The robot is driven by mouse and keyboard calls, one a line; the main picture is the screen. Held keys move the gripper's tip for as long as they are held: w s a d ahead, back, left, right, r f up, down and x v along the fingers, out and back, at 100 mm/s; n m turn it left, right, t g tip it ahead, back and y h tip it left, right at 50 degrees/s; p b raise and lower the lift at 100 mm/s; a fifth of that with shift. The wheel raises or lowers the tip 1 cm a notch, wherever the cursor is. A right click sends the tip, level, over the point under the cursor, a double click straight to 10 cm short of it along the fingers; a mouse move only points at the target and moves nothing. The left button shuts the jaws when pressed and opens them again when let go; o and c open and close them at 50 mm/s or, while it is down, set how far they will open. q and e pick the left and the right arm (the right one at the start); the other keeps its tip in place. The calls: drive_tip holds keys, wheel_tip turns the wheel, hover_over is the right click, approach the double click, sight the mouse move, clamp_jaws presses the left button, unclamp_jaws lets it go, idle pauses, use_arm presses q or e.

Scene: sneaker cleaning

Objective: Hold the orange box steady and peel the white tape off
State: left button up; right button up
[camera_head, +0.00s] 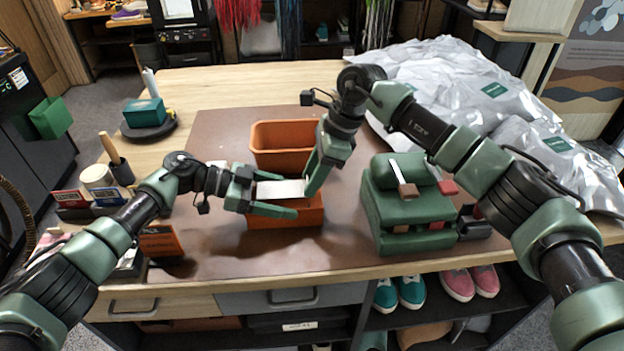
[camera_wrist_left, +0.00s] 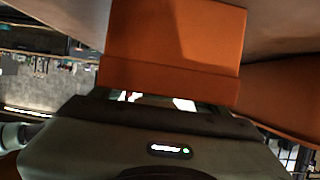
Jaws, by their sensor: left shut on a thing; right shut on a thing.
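An orange box (camera_head: 310,215) sits near the front of the brown mat, with a white strip of tape (camera_head: 280,189) across its top. My left gripper (camera_head: 284,197) reaches in from the left and is shut on the orange box, one finger along its front. Orange surfaces (camera_wrist_left: 170,50) fill much of the left wrist view. My right gripper (camera_head: 309,188) points down at the right end of the white tape and is shut on it. Its fingertips hide that end, so I cannot tell how much of the tape is lifted.
An open orange bin (camera_head: 262,138) stands just behind. A green padded block (camera_head: 405,225) with brushes on top is at right. Silvery packages (camera_head: 450,80) cover the back right. Small cards, a cup (camera_head: 98,177) and an orange-black box (camera_head: 160,242) are at left.

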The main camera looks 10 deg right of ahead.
drive_tip(key=shift+r, duration=2.7)
drive_tip(key=shift+r, duration=0.1)
use_arm(q)
drive_tip(key=o, duration=1.6)
use_arm(e)
wheel_tip(320, 180, up, 4)
drive_tip(key=shift+f, duration=0.1)
use_arm(q)
drive_tip(key=v, duration=1.2)
drive_tip(key=shift+a, duration=0.1)
